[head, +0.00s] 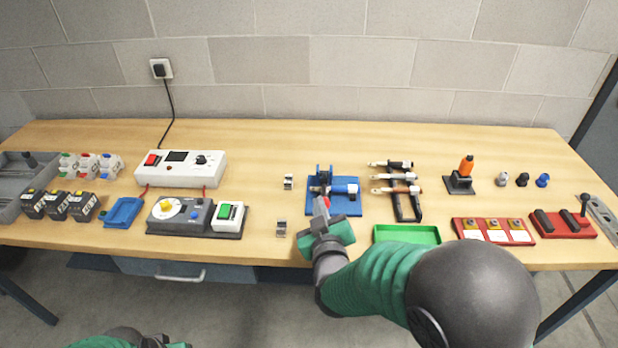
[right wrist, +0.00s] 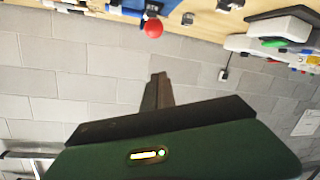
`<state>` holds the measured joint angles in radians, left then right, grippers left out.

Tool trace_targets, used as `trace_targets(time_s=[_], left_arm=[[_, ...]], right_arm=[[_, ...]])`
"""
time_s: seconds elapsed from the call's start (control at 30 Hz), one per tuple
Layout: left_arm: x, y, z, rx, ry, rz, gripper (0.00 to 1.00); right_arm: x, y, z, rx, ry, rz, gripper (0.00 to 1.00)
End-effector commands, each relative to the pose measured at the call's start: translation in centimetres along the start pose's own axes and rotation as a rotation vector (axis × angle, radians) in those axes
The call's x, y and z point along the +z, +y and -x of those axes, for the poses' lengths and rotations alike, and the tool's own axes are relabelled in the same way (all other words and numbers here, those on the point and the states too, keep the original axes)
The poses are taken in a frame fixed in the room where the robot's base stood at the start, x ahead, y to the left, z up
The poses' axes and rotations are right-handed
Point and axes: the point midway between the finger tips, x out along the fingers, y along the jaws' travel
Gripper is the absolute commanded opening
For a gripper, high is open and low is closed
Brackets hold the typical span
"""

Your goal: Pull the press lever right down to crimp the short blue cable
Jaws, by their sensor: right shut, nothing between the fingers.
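The blue press (head: 348,208) stands near the middle of the bench on a blue base. Its lever ends in a red knob (head: 325,202), which also shows as a red ball in the right wrist view (right wrist: 153,28). The short blue cable (head: 343,189), a blue piece with a white end, lies across the press; its exact seating is too small to tell. My right gripper (head: 319,209) is at the front of the press, close to the knob. Its fingers (right wrist: 158,92) are shut and empty, apart from the ball in the wrist view.
Right of the press are a rack of cables (head: 404,205), a green tray (head: 407,240) and a red board (head: 490,240). A white tester (head: 180,182) is farther left. Bare wood lies behind the press.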

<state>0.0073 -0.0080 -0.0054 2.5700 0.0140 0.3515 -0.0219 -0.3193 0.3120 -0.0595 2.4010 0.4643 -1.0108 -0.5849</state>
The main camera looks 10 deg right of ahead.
Motion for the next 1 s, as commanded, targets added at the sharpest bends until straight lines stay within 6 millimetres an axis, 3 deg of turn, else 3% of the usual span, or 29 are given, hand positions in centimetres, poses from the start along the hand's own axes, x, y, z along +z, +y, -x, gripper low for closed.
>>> trace_targets(time_s=[0.5,0.7,1.0], left_arm=[[-0.3,0.3,-0.5,-0.002,0.003,-0.004,0.53],[-0.2,0.2,-0.8,-0.002,0.003,-0.004,0.53],[-0.2,0.2,-0.8,-0.002,0.003,-0.004,0.53]], right_arm=[[1.0,0.2,-10.0,-0.002,-0.006,-0.005,0.0],[3.8,0.0,-8.7,-0.004,-0.006,-0.004,0.0],[4.3,0.0,-8.4,-0.004,-0.003,-0.006,0.0]])
